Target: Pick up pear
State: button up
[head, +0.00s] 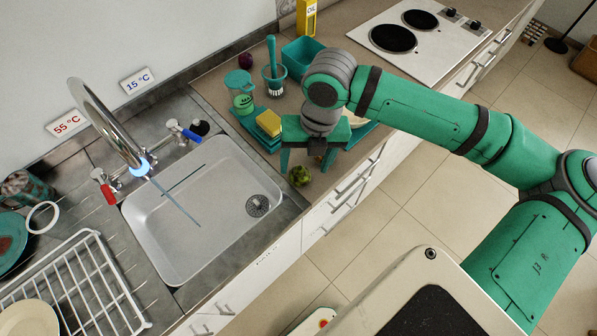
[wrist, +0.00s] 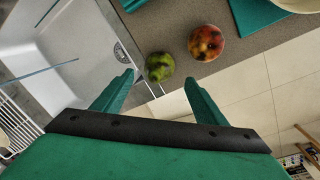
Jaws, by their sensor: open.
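The pear (head: 299,176), a small green fruit with dark mottling, lies on the counter corner right of the sink, close to the front edge. It also shows in the wrist view (wrist: 159,66), just beyond the space between my fingertips. My gripper (head: 305,163) is open and empty, fingers pointing down above the counter beside the pear. In the wrist view my gripper (wrist: 159,82) has one finger on each side of the picture middle, and no contact with the pear shows.
A red-yellow round fruit (wrist: 206,42) lies close beside the pear; my gripper hides it in the head view. The sink (head: 180,235) is on the left. A yellow sponge (head: 268,123), a green jar (head: 240,92) and a teal bin (head: 302,57) stand behind. Open floor lies beyond the counter edge.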

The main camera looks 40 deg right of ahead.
aim_at(301, 173)
jog(key=shift+w+a+f, duration=0.15)
jog(key=shift+w+f, duration=0.05)
jog(key=shift+f, duration=1.2)
jog(key=shift+w+a+f, duration=0.1)
jog(key=shift+w+f, duration=0.05)
jog(key=shift+f, duration=1.2)
jog(key=c, duration=1.2)
